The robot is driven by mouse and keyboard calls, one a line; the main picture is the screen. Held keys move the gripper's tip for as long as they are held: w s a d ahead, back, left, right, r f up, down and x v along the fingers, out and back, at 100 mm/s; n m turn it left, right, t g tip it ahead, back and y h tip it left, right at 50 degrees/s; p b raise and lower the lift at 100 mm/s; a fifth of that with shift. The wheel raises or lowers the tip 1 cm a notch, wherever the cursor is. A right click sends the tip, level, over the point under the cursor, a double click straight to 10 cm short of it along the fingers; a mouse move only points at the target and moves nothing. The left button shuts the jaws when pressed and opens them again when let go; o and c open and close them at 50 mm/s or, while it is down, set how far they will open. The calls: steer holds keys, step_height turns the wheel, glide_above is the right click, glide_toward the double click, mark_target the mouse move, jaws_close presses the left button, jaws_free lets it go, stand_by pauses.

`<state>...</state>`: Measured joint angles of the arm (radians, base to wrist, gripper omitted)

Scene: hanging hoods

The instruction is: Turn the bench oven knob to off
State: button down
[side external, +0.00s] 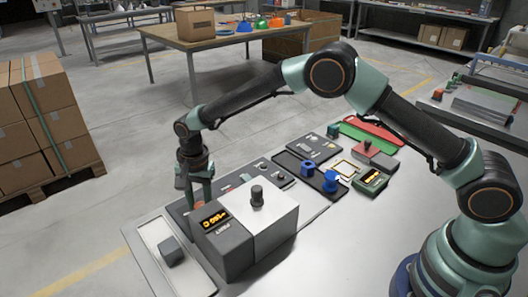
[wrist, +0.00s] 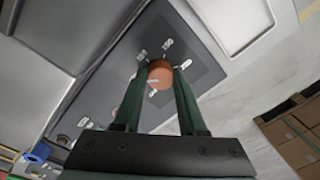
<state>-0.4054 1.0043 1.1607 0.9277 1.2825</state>
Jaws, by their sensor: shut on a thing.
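The round orange-red knob (wrist: 160,72) sits on a dark panel (wrist: 197,63) in the wrist view, with several small white labels around it. A small white mark shows at its lower edge; I cannot tell which label it points to. My gripper (wrist: 160,80) has its two green fingers on either side of the knob, shut on it. In the side view, my gripper (side external: 199,203) points down at the panel behind a grey box (side external: 222,245) with a lit amber display. There, the box and fingers hide most of the knob.
The box has a light top with a dark upright knob-like post (side external: 257,195). A pale tray (side external: 165,262) with a grey block lies to its left. Blue parts (side external: 330,181) stand in a dark tray to the right. The bench front right is clear.

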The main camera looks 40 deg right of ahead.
steer(key=n, duration=0.7)
steer(key=shift+w+d, duration=0.1)
steer(key=shift+d, duration=0.1)
steer(key=n, duration=0.6)
steer(key=shift+w+n+g, duration=0.1)
steer(key=shift+n+g, duration=0.2)
steer(key=shift+f, duration=0.1)
steer(key=shift+c, duration=2.3)
jaws_free()
steer(key=shift+a+r, duration=0.1)
steer(key=shift+r, duration=0.1)
